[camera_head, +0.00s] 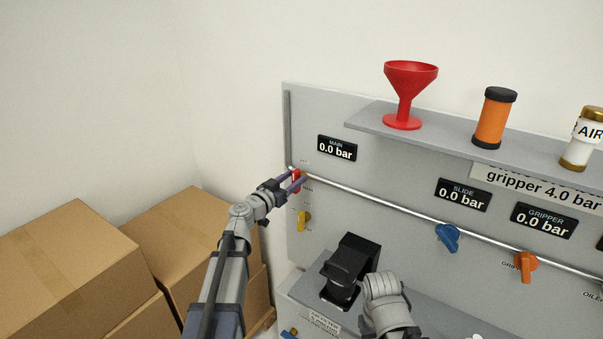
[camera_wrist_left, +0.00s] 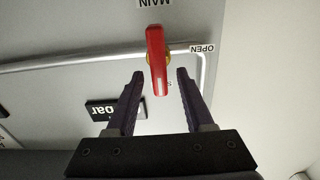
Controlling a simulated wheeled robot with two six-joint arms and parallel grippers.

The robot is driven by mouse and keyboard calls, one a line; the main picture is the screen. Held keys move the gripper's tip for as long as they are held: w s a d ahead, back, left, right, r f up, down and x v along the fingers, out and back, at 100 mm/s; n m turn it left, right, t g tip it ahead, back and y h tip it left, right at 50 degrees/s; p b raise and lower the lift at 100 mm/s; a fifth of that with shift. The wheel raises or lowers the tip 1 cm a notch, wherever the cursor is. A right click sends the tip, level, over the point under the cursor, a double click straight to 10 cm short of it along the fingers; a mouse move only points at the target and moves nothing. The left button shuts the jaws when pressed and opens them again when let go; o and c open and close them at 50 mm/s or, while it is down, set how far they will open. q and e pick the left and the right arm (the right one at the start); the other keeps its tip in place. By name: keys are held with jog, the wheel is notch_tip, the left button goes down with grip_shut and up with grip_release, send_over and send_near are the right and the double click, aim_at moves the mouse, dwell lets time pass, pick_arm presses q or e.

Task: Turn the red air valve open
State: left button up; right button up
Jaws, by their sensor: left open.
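The red air valve (camera_head: 297,175) is at the left end of the pipe on the grey panel. In the left wrist view the red handle (camera_wrist_left: 155,50) points straight down from its yellowish hub. An OPEN label (camera_wrist_left: 202,49) is to its right. My left gripper (camera_head: 298,181) is open at the valve. In the left wrist view the left gripper (camera_wrist_left: 160,74) has one purple finger on each side of the handle's free end, with gaps visible. My right arm (camera_head: 385,297) shows at the lower middle, next to a black block; its fingers cannot be made out.
A yellow handle (camera_head: 304,221) is just below the red valve. A blue valve (camera_head: 447,237) and an orange valve (camera_head: 526,266) are farther right on the panel. The MAIN display (camera_head: 337,148) reads 0.0 bar. A red funnel (camera_head: 409,90) stands on the shelf. Cardboard boxes (camera_head: 70,260) stand at left.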

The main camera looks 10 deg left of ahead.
pick_arm(q)
jog(key=x, duration=0.4)
jog(key=shift+w+d, duration=0.1)
jog(key=shift+w, duration=0.15)
grip_shut()
dwell(0.4)
